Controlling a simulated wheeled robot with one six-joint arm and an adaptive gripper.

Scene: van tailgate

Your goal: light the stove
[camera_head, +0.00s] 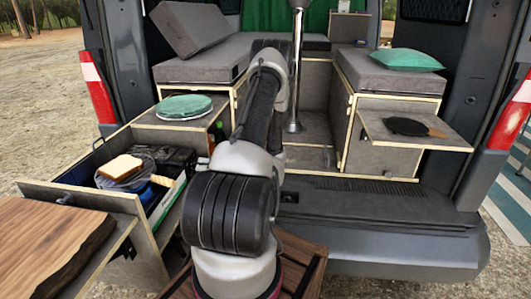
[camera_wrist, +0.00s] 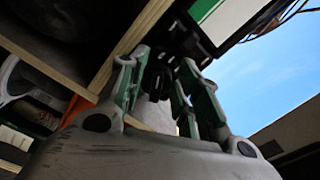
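In the head view, the open drawer (camera_head: 150,222) at the left of the tailgate holds a dark unit (camera_head: 176,158) that looks like the stove. A round wire rack (camera_head: 112,180) with bread (camera_head: 121,167) sits in its left part. No flame shows, and the stove knob cannot be made out for sure.
A wooden board (camera_head: 45,245) lies at the front left. A green round item (camera_head: 184,106) rests on the left bench. A metal post (camera_head: 295,75) stands in the van. Wood edges (camera_wrist: 130,40) are close in the wrist view.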

